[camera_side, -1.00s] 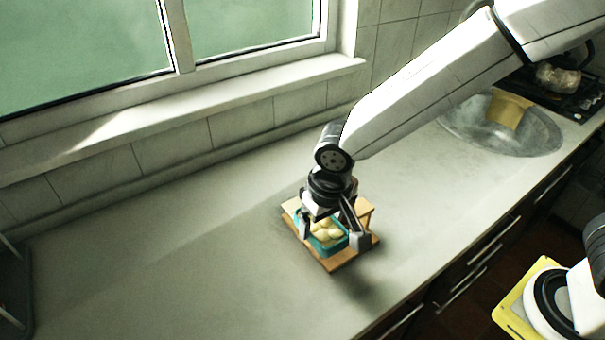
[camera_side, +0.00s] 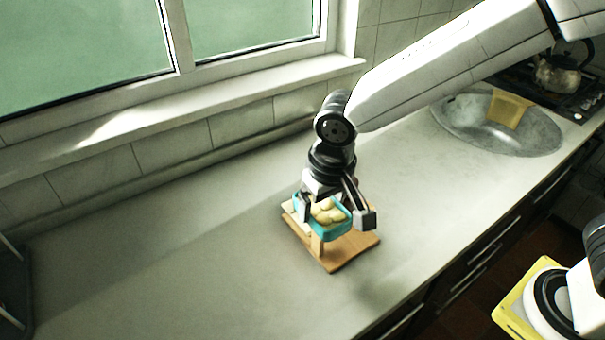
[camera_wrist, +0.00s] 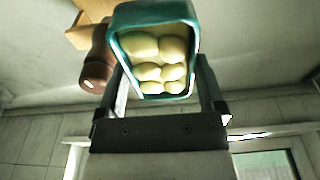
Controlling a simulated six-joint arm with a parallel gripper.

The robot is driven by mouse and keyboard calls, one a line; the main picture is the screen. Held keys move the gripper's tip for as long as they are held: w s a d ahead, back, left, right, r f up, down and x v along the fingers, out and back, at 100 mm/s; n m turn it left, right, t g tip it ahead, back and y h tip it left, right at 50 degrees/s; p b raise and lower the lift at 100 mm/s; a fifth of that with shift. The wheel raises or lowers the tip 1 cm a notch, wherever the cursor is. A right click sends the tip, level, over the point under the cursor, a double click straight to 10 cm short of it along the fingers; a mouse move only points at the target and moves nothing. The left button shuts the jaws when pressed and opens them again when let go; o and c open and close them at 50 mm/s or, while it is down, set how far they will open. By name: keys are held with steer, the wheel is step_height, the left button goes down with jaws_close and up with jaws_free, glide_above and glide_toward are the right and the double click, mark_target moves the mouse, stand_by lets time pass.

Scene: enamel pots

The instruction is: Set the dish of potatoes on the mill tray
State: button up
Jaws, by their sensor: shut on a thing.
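The teal dish (camera_side: 335,230) holds several pale potatoes (camera_side: 327,212). My gripper (camera_side: 336,212) is shut on the dish, with a finger at either side. The dish is over the wooden tray (camera_side: 345,256) and appears raised above its board. In the wrist view the dish (camera_wrist: 118,55) is between my fingers, its potatoes facing the camera. A brown mill (camera_wrist: 97,62) shows close to the dish's left side there, with part of the tray (camera_wrist: 85,35) beyond. In the side view a light wooden upright (camera_side: 316,244) shows below the dish; the dish hides part of the tray.
The grey worktop (camera_side: 180,260) is clear to the left of the tray. A sink (camera_side: 470,125) with a tan item (camera_side: 510,107) is at the upper right, a kettle (camera_side: 557,76) on the hob beyond. A dark rack (camera_side: 14,295) stands at the left edge.

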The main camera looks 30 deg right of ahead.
mark_target(323, 206)
step_height(323, 206, up, 6)
steer(key=shift+r, duration=0.15)
steer(key=shift+w+d+r, duration=0.1)
steer(key=shift+r, duration=0.15)
steer(key=shift+w+d+m, duration=0.2)
steer(key=shift+w+m, duration=0.25)
steer(key=shift+m, duration=0.15)
steer(key=shift+w+d+m, duration=0.15)
steer(key=shift+w+m, duration=0.25)
steer(key=shift+m, duration=0.2)
steer(key=w+d+m+g+h, duration=0.2)
steer(key=w+d+m, duration=0.6)
steer(key=w+m, duration=0.5)
steer(key=f, duration=0.5)
steer(key=s+f+m, duration=0.1)
steer(key=f, duration=0.5)
steer(key=s+f+m, duration=0.1)
steer(key=f, duration=0.4)
steer(key=shift+s+f, duration=0.2)
steer(key=shift+s, duration=0.05)
steer(key=shift+f, duration=0.2)
steer(key=shift+f, duration=1.95)
steer(key=shift+f, duration=0.75)
